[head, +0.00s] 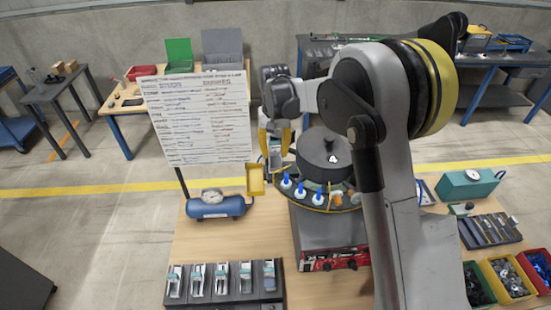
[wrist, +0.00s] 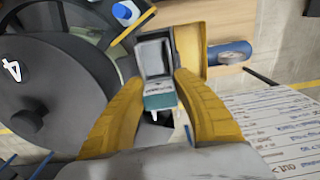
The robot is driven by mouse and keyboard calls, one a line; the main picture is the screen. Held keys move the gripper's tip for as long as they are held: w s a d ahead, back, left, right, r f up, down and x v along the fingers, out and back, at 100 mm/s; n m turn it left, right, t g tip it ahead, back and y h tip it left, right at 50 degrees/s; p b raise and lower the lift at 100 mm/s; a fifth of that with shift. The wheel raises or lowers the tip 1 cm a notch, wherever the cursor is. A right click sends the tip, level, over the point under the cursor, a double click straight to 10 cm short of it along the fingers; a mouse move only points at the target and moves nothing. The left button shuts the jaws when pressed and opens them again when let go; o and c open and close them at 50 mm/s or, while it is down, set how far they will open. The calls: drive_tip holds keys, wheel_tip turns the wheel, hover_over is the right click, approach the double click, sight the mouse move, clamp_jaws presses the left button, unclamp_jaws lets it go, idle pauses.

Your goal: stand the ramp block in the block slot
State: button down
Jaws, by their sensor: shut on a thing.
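My gripper (head: 275,143) is at the left side of the round bowl feeder (head: 323,155), above the table. In the wrist view, its two yellow fingers (wrist: 157,84) are closed on a small block, the ramp block (wrist: 155,57), with a grey recessed face and a teal end. In the head view the held block is small and mostly covered by the fingers. A dark rack (head: 228,296) at the table's front left has several side-by-side bays holding grey, white and teal pieces. I cannot tell which place is the block slot.
A yellow tray (head: 255,181) is just below and left of my gripper. A blue tank with a gauge (head: 216,206) and a written board (head: 200,118) stand to the left. Blue-capped pieces (head: 301,190) line the feeder's front. Bare table (head: 215,245) lies between tank and rack.

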sight(275, 159)
drive_tip(key=shift+f, duration=1.6)
drive_tip(key=shift+f, duration=0.2)
drive_tip(key=c, duration=1.1)
unclamp_jaws()
drive_tip(key=shift+o, duration=0.2)
drive_tip(key=shift+r, duration=0.1)
